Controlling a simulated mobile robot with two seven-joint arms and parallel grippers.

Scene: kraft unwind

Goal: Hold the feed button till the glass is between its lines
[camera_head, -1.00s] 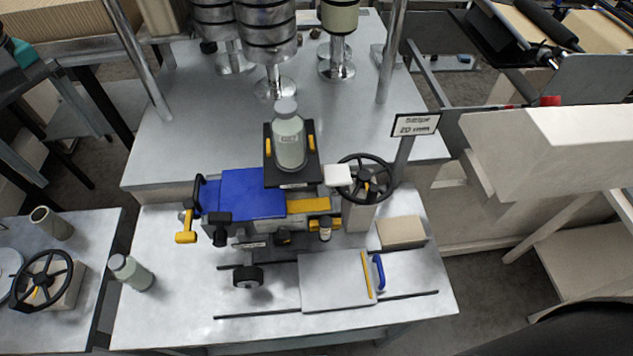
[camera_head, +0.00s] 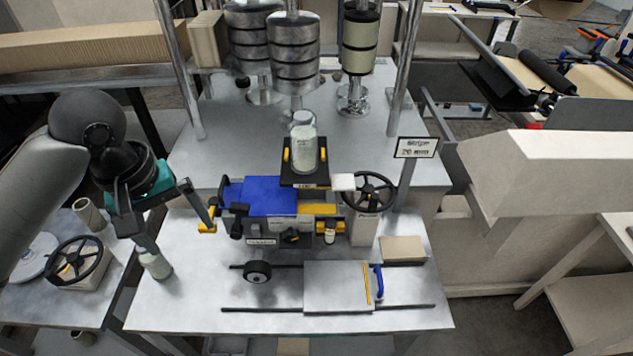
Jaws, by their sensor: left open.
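A pale glass jar (camera_head: 304,150) with a grey cap stands upright on a black holder with yellow clips, above the blue-topped machine (camera_head: 265,197). Its level lines are too small to read. A small pale round knob or button (camera_head: 330,236) is on the machine's front, beside a black knob (camera_head: 291,236); I cannot tell which part is the feed button. My left gripper (camera_head: 182,232) is open and empty at the machine's left. Its right fingertip is close to the yellow handle (camera_head: 207,226); I cannot tell if they touch. My right gripper is not in view.
A black handwheel (camera_head: 369,192) and a sign (camera_head: 416,147) stand at the right. A sliding plate (camera_head: 338,287) with a blue handle lies in front. Metal rollers (camera_head: 293,65) stand behind.

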